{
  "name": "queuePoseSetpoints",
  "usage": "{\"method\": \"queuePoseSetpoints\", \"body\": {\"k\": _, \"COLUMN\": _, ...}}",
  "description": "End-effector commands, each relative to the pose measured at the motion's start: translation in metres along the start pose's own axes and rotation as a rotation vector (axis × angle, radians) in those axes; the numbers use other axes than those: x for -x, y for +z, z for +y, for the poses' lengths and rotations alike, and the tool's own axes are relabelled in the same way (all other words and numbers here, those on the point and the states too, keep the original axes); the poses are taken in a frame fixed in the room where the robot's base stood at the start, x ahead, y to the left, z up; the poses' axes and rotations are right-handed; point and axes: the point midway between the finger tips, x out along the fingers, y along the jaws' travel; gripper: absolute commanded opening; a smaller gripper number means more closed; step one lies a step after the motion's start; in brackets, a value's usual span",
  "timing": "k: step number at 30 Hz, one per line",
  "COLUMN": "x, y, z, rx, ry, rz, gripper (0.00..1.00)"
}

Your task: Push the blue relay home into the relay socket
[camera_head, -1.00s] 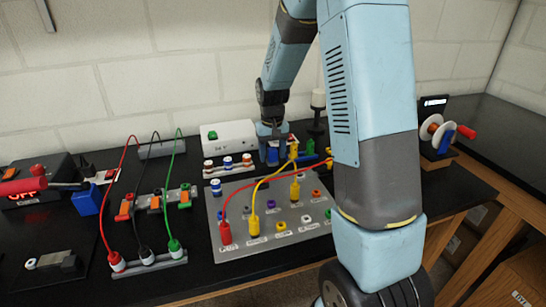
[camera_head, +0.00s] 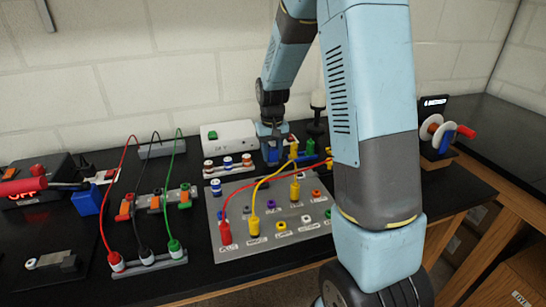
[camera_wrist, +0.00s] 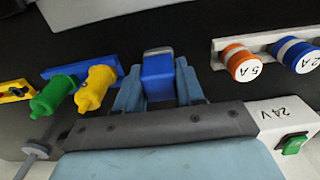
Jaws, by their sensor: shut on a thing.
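The blue relay (camera_wrist: 158,78) is a small block between the two fingers of my gripper (camera_wrist: 158,88) in the wrist view. The gripper is shut on it. In the head view, my gripper (camera_head: 271,140) points down at the back of the bench, and the blue relay (camera_head: 273,156) shows at its tips. A small grey piece (camera_wrist: 158,51) shows at the far edge of the relay in the wrist view; it may be part of the relay socket. The rest of the socket is hidden, so I cannot tell how deep the relay sits.
A fuse strip (camera_head: 229,169) and a white 24 V box (camera_head: 229,135) stand left of the gripper. Green (camera_wrist: 52,96) and yellow (camera_wrist: 96,88) plugs stand close on its other side. A grey panel (camera_head: 290,238) with red and yellow cables lies in front.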

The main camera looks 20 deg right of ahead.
Motion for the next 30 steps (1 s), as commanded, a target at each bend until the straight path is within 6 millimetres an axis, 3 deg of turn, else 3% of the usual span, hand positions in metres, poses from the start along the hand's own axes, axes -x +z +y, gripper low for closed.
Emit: {"method": "queuePoseSetpoints", "body": {"k": 30, "x": 0.030, "y": 0.000, "z": 0.000, "rx": 0.001, "ry": 0.000, "rz": 0.001, "gripper": 0.00}}
